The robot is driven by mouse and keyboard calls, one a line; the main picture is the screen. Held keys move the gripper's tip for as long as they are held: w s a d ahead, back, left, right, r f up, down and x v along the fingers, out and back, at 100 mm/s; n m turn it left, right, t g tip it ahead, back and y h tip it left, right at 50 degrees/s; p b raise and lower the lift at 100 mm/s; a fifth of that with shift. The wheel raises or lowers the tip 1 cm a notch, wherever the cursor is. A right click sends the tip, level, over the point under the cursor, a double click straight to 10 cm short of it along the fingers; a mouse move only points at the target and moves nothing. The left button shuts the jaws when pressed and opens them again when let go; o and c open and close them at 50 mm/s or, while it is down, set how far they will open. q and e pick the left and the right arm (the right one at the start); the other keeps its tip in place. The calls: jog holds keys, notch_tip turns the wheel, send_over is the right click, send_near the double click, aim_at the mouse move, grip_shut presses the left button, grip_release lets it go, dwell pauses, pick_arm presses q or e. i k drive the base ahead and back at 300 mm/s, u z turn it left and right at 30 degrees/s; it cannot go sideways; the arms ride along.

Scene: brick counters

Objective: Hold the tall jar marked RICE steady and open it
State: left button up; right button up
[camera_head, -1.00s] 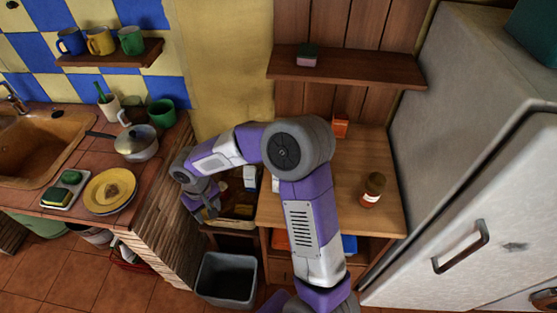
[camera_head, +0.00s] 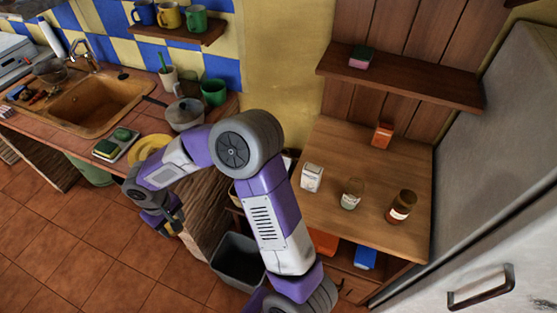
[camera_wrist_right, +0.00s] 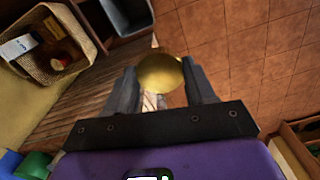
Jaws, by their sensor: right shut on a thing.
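My right gripper (camera_wrist_right: 162,92) is shut on a round gold-coloured lid (camera_wrist_right: 160,72), held between the fingertips over the floor. In the head view the same gripper (camera_head: 166,222) hangs at the left end of the arm, beside the brick counter, with a small yellowish bit of the lid showing. A clear glass jar (camera_head: 352,194) with a pale label stands upright on the wooden table. Next to it stands a brown jar (camera_head: 401,206) with a light label. I cannot read either label, so I cannot tell which is marked RICE. My left gripper is out of view.
A white carton (camera_head: 312,178) and an orange box (camera_head: 382,134) stand on the wooden table (camera_head: 340,140). A grey bin (camera_head: 238,262) is on the floor by the counter. A wicker basket (camera_wrist_right: 82,78) holds several items. The fridge (camera_head: 490,190) bounds the right; floor at left is clear.

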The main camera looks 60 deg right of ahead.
aim_at(353, 190)
jog(key=k, duration=0.6)
jog(key=z, duration=1.55)
jog(key=i, duration=0.5)
jog(key=z, duration=0.05)
